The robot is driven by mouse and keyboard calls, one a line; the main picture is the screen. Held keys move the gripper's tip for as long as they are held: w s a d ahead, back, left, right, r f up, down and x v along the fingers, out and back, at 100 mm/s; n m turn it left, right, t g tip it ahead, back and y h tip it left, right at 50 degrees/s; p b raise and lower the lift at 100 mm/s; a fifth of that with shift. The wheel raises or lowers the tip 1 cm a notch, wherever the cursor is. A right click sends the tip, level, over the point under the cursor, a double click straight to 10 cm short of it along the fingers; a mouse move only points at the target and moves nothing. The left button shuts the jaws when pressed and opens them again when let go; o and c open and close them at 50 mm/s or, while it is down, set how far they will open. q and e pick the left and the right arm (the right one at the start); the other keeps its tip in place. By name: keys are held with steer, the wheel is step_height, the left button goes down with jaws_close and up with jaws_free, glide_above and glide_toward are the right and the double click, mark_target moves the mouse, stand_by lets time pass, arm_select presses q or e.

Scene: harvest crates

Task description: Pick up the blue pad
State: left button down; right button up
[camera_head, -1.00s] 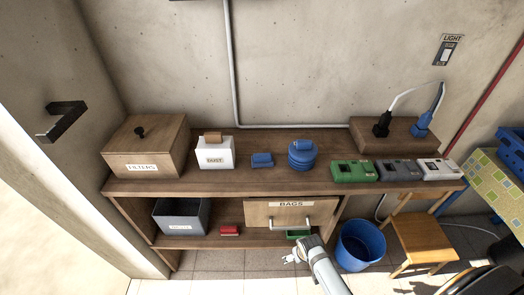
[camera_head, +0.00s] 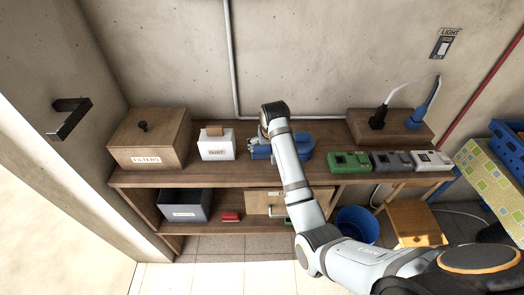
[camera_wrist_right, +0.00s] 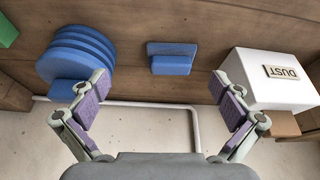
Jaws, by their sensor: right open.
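A small blue pad (camera_head: 260,153) lies on the top of the wooden bench, between the white DUST box (camera_head: 216,144) and a round blue stack (camera_head: 303,143). My right arm partly covers the pad in the head view. In the right wrist view the whole pad (camera_wrist_right: 172,58) shows, with a stepped shape, beyond the fingertips and between their lines. My right gripper (camera_wrist_right: 160,88) is open and empty, with purple finger faces. Another blue block (camera_wrist_right: 64,90) is against the round stack, close to one finger. My left gripper is not in view.
In the wrist view the DUST box (camera_wrist_right: 262,82) is close to the right finger. A wooden FILTERS box (camera_head: 146,140) stands at the left end. Green, grey and white devices (camera_head: 398,161) stand at the right. A grey bin (camera_head: 184,205) sits on the lower shelf.

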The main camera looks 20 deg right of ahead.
mark_target(262, 147)
steer(key=w, duration=0.1)
steer(key=w+f, duration=0.1)
steer(key=w+f+p, duration=0.1)
steer(key=w, duration=0.1)
steer(key=shift+w+a, duration=0.1)
steer(key=shift+a, duration=0.3)
steer(key=shift+w+p+x, duration=0.2)
steer(key=shift+p+x, duration=0.1)
steer(key=shift+x, duration=1.15)
steer(key=shift+w+p+x, duration=0.15)
steer(key=shift+p+x, duration=0.1)
steer(key=shift+x, duration=1.25)
steer(key=shift+s+a+r, duration=0.15)
steer(key=shift+s+r, duration=0.05)
steer(key=c, duration=1.4)
